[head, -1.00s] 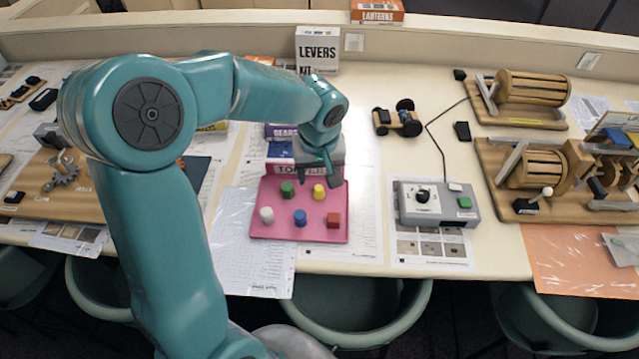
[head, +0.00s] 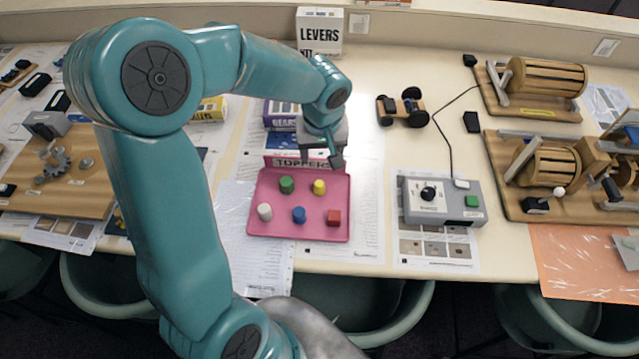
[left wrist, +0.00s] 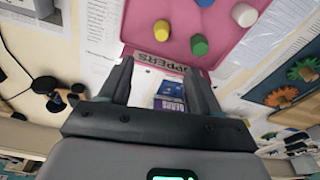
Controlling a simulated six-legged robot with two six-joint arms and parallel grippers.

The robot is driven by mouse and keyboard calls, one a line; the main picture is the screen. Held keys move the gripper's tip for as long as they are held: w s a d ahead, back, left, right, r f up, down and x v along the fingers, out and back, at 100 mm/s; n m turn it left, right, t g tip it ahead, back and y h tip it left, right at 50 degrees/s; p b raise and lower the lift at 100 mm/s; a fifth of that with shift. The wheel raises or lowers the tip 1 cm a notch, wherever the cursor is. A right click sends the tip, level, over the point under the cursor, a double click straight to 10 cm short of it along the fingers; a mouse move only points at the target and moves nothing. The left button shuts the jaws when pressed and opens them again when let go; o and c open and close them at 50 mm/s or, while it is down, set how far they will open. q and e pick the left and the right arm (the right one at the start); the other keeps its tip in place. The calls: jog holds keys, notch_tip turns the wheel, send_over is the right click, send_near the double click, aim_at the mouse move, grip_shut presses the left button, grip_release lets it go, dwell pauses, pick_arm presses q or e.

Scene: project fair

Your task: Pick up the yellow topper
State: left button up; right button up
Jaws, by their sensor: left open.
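The yellow topper (head: 319,187) is a small cylinder standing on the pink tray (head: 270,228), at the back right of its toppers. It also shows in the left wrist view (left wrist: 162,31), beyond my fingers. My left gripper (head: 322,158) is open and empty, over the tray's back edge by the TOPPERS label (head: 292,163). In the left wrist view its two fingers (left wrist: 162,72) are spread wide, with the label between their tips. The fingers are apart from the yellow topper. My right gripper is not in view.
A green topper (head: 287,185) stands left of the yellow one. White (head: 265,211), blue (head: 299,215) and red (head: 333,217) toppers stand in front. Boxes, including the purple gears box (head: 281,110), stand behind the tray. A grey control box (head: 445,203) stands to the right.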

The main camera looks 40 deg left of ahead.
pick_arm(q)
jog(key=b, duration=0.4)
send_over(320, 184)
jog(key=f, duration=0.9)
jog(key=shift+s+d, duration=0.25)
jog(key=shift+w+a+f, duration=0.15)
jog(key=shift+f, duration=0.3)
jog(key=f+b, duration=0.1)
jog(key=f, duration=0.1)
jog(key=f+b, duration=0.1)
jog(key=f, duration=0.1)
jog(key=shift+a+f, duration=0.2)
jog(key=shift+f, duration=0.1)
jog(key=shift+w+f, duration=0.15)
jog(key=shift+r, duration=0.2)
jog(key=c, duration=1.1)
jog(key=shift+f, duration=0.1)
